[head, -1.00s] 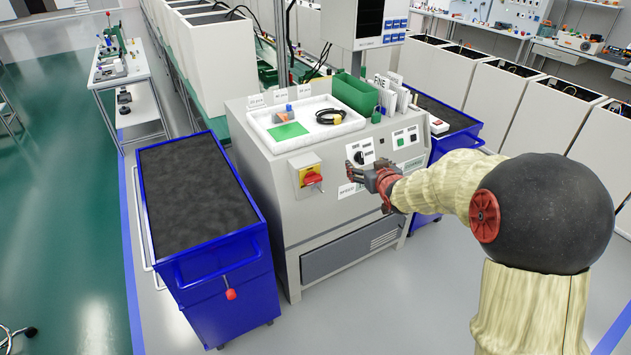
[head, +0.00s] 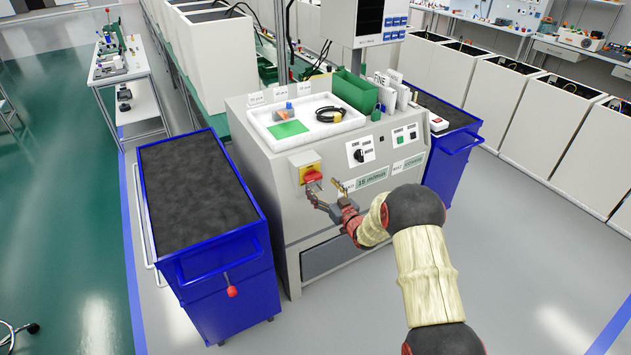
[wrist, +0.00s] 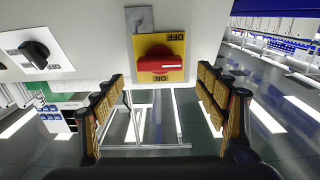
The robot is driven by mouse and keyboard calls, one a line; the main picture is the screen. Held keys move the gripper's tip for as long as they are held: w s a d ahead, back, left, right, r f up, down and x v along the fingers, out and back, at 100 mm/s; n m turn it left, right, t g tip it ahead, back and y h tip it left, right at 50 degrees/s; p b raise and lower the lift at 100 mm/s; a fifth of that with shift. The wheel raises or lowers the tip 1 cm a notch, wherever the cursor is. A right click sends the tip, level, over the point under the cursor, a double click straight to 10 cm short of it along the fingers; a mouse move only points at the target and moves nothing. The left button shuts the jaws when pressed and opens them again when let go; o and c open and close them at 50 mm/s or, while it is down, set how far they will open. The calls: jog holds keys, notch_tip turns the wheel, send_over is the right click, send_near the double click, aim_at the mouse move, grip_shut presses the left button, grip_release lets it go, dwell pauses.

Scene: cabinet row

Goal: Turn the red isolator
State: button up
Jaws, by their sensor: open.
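The red isolator (head: 312,176) is a red handle on a yellow plate, mounted on the front face of the grey cabinet (head: 290,235) near its left end. In the wrist view the red handle (wrist: 160,64) lies level across the yellow plate, with OFF and ON lettering that appears upside down. My gripper (head: 325,192) is in front of the cabinet, just below and right of the isolator. In the wrist view my gripper (wrist: 163,95) has its fingers spread apart on either side of the handle's line, with nothing between them. The handle appears beyond the fingertips, apart from them.
A black rotary switch (head: 360,155) sits right of the isolator, also seen in the wrist view (wrist: 35,51). A blue cart (head: 225,280) stands left of the cabinet, another blue cart (head: 450,160) right. A white tray (head: 262,127) lies on top. Floor in front is clear.

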aim_at(316, 179)
jog(key=b+x, duration=0.1)
jog(key=x, duration=0.4)
jog(key=shift+w+a, duration=0.1)
jog(key=shift+w, duration=0.05)
jog(key=c, duration=0.3)
jog(key=c, duration=0.7)
jog(key=shift+c, duration=0.8)
jog(key=shift+f+m, duration=0.1)
jog(key=shift+m, duration=0.2)
jog(key=m, duration=0.4)
jog(key=shift+m, duration=0.3)
jog(key=m, duration=0.5)
jog(key=shift+w, duration=0.1)
